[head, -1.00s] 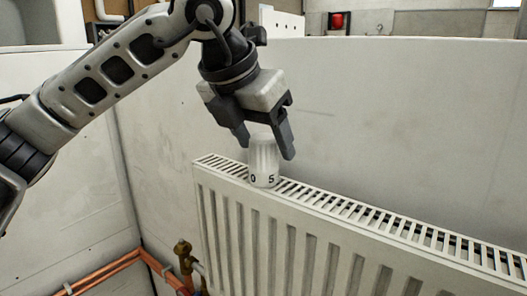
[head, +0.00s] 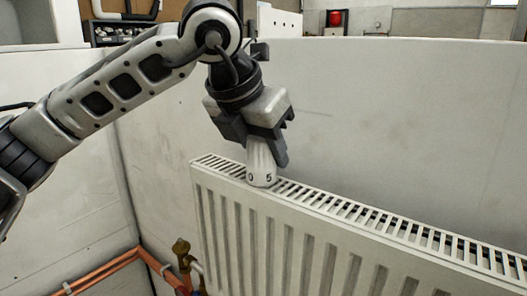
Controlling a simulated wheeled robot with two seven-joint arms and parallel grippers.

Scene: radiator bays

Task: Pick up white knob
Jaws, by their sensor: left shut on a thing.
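The white knob (head: 261,172) stands upright on the slotted top of the white radiator (head: 340,238), near its left end. Marks "0" and "5" show on its lower rim. My left gripper (head: 264,152) comes down from above and is shut on the knob, with its fingers on either side of the knob's upper part. The knob's top is hidden by the gripper. The knob's base still appears to touch the radiator grille. My right gripper is not in view.
A brass valve (head: 181,250) and copper pipes (head: 110,270) sit low at the left of the radiator. A pale wall (head: 400,120) stands close behind it. The grille to the right of the knob is clear.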

